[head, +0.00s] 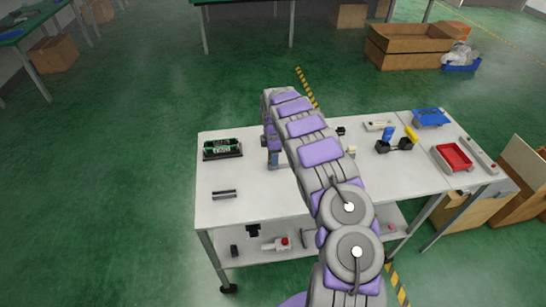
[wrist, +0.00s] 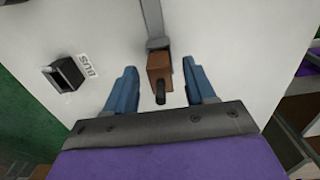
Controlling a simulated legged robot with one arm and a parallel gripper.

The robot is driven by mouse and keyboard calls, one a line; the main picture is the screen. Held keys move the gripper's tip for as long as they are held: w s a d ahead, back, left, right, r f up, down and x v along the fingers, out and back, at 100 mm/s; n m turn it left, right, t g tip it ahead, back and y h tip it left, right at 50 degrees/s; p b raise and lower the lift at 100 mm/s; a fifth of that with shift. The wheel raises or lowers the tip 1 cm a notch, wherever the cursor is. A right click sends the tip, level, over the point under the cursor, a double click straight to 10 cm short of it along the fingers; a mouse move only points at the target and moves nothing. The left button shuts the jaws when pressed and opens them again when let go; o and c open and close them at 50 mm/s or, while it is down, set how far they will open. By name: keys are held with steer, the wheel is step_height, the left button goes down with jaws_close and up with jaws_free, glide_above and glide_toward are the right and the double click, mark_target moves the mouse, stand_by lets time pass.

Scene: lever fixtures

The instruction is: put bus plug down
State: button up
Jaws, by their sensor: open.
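My gripper (wrist: 160,66) is open, with its blue fingers apart. A brown block (wrist: 159,63) with a dark peg at its near end lies between the fingers, with a gap on each side. A grey bar (wrist: 154,22) runs up from the block. I cannot tell whether this block is the bus plug. A black, open-fronted socket (wrist: 67,75) beside a "BUS" label (wrist: 88,66) is on the white surface, left of my gripper. In the head view my gripper (head: 273,163) points down over the left half of the white table; its fingertips are hard to make out.
The table's front left is mostly clear. My arm hides its middle.

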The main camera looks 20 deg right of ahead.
step_height(320, 180, up, 10)
steer(key=shift+f+p, duration=0.1)
steer(key=shift+p, duration=0.85)
steer(key=shift+r, duration=0.55)
steer(key=shift+s+r, duration=0.2)
steer(key=shift+r, duration=0.15)
steer(key=s+a+r+m+g+h, duration=0.1)
steer(key=s+a+r+m, duration=0.4)
steer(key=s+r, duration=0.45)
steer(key=s+a+r+m, duration=0.4)
steer(key=s+r, duration=0.3)
steer(key=s, duration=0.5)
steer(key=s+a+m, duration=0.3)
steer(key=s+a, duration=0.2)
steer(key=s, duration=0.9)
steer(key=s+a+m+y, duration=0.1)
steer(key=s+a, duration=0.4)
steer(key=s, duration=0.9)
steer(key=shift+a+f+m+g, duration=0.2)
steer(key=shift+f+m+g, duration=0.25)
steer(key=shift+m, duration=0.45)
